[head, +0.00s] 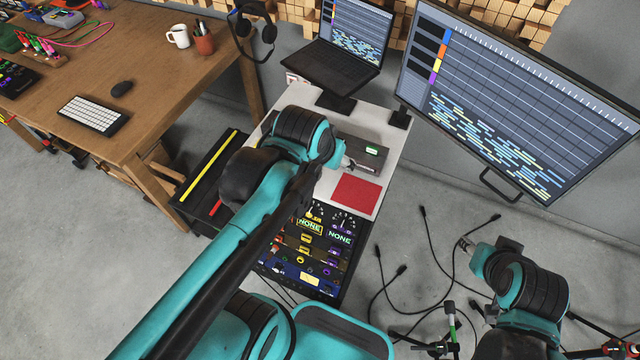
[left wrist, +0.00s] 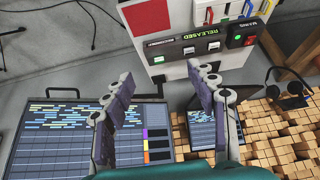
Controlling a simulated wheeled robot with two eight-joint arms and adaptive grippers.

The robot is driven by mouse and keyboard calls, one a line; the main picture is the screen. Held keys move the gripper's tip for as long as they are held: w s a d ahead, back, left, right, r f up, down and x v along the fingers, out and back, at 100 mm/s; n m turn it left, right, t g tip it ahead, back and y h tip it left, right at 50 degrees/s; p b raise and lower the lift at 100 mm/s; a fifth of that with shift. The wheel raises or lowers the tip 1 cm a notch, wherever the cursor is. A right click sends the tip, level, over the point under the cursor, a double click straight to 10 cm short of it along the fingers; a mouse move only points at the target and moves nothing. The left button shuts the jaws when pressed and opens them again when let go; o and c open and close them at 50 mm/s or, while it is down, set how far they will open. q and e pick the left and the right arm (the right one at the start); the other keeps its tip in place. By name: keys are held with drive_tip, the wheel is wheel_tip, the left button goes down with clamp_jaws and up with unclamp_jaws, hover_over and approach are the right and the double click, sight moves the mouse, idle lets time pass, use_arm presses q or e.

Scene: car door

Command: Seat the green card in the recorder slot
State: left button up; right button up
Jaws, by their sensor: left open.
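In the head view, the grey recorder unit (head: 345,138) sits on a white-topped bench, with a small green-and-white patch (head: 372,150) on it. I cannot tell whether that patch is the green card or a display. My left gripper (head: 347,165) is over the unit, partly hidden by its arm. In the left wrist view, the left gripper (left wrist: 162,98) is open and empty, its fingers apart. Beyond them is the panel (left wrist: 178,52) with a lit RELEASED display and pale buttons. My right gripper (head: 466,245) is at lower right above the floor.
A red square (head: 357,194) lies on the white bench top (head: 384,130). A laptop (head: 335,52) and a large monitor (head: 530,100) stand behind. A knob-covered rack (head: 310,250) is in front. Cables (head: 430,215) lie on the floor. A wooden desk (head: 150,75) is at left.

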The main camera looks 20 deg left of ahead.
use_arm(q)
drive_tip(key=s+f+t, duration=0.1)
drive_tip(key=s+f, duration=0.2)
drive_tip(key=s, duration=0.2)
drive_tip(key=shift+s+a+f, duration=0.15)
drive_tip(key=shift+s+f, duration=0.05)
drive_tip(key=shift+s, duration=0.05)
drive_tip(key=shift+f+b, duration=0.9)
drive_tip(key=shift+b, duration=0.05)
idle(1.0)
